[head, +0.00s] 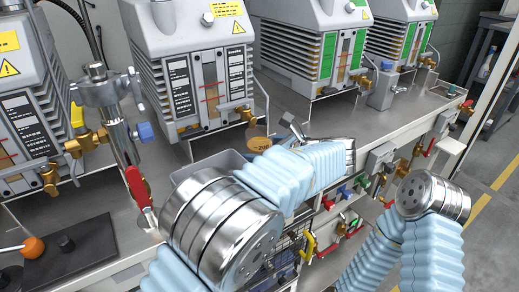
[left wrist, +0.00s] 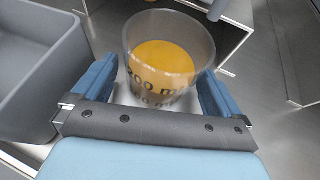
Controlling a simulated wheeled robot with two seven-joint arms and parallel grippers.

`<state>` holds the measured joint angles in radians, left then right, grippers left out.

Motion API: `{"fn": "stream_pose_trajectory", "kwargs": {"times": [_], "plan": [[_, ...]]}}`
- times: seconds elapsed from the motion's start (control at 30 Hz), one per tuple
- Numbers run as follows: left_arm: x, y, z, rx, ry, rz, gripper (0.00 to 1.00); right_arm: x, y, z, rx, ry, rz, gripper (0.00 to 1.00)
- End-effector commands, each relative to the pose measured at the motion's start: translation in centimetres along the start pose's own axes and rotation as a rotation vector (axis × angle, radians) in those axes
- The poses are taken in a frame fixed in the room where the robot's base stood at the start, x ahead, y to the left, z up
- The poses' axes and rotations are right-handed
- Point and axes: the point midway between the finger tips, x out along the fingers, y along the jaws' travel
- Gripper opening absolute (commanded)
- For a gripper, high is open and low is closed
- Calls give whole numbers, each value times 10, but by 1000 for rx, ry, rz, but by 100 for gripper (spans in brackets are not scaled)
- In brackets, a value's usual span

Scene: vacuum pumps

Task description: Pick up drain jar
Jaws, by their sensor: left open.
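The drain jar is a clear cup with amber liquid and printed volume marks. It stands below the pump's brass drain valve in the head view (head: 258,144), partly hidden by my left gripper. In the left wrist view the jar (left wrist: 165,60) stands between the two blue fingers of my left gripper (left wrist: 160,90), which is open around its near side. A small gap shows beside the fingers, and I cannot tell if either touches. In the head view my left gripper (head: 290,128) is at the jar. My right gripper is not visible; only my right arm shows at lower right.
A grey bin (left wrist: 35,70) stands left of the jar, close to the left finger. The vacuum pump (head: 200,70) rises behind the jar. A red-handled valve (head: 137,185) stands at left. Bare steel bench (head: 345,125) lies to the right.

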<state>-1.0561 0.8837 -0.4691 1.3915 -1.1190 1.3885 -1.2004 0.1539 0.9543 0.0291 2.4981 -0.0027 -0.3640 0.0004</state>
Motion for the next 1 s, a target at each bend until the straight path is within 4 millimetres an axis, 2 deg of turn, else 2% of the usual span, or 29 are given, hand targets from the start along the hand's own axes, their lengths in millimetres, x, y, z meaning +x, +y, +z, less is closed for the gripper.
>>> {"fn": "stream_pose_trajectory", "kwargs": {"times": [0.1, 0.33, 0.77, 1.0], "plan": [[10, 0, 0, 0, 0, -1, 100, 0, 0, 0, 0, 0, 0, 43], [11, 0, 0, 0, 0, -1, 98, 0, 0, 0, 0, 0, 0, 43], [10, 0, 0, -1, 0, -2, 33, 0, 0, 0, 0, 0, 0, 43], [10, 0, 2, -1, 0, -2, 31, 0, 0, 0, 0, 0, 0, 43]]}}
